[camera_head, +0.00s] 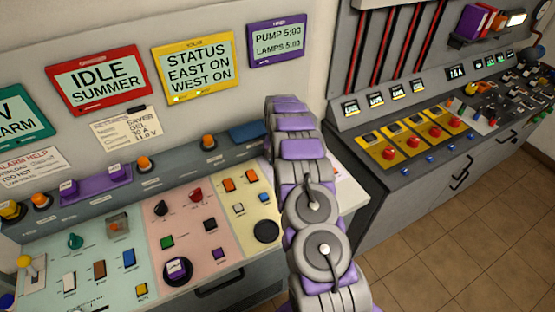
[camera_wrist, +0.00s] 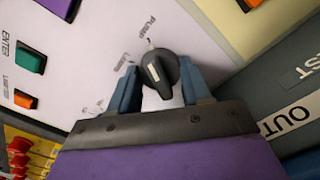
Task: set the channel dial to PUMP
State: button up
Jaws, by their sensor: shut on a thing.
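The channel dial (camera_wrist: 161,72) is a black round knob with a white line on its face, in the middle of the wrist view. It sits on a pale panel (camera_wrist: 95,50). The printed word PUMP (camera_wrist: 148,27) is above it, and another label, hard to read, is to its left. The white line slants towards the upper left; I cannot tell exactly which mark it lines up with. My gripper (camera_wrist: 160,82) has its blue fingers on both sides of the dial, shut on it. In the head view my arm hides the dial and gripper.
Orange and green buttons lie left of the dial in the wrist view, with a dark OUT-labelled strip (camera_wrist: 286,117) at right. In the head view, a purple screen (camera_head: 277,41) reads PUMP 5:00, LAMPS 5:00. A control desk (camera_head: 90,255) and a right-hand console (camera_head: 420,135) flank my arm.

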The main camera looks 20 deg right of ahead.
jog(key=shift+w, duration=0.1)
dwell(0.3)
jog(key=shift+r, duration=0.1)
jog(key=o, duration=1.1)
jog(key=shift+c, duration=0.2)
notch_tip(320, 180, up, 17)
jog(key=p, duration=0.1)
jog(key=shift+r, duration=0.1)
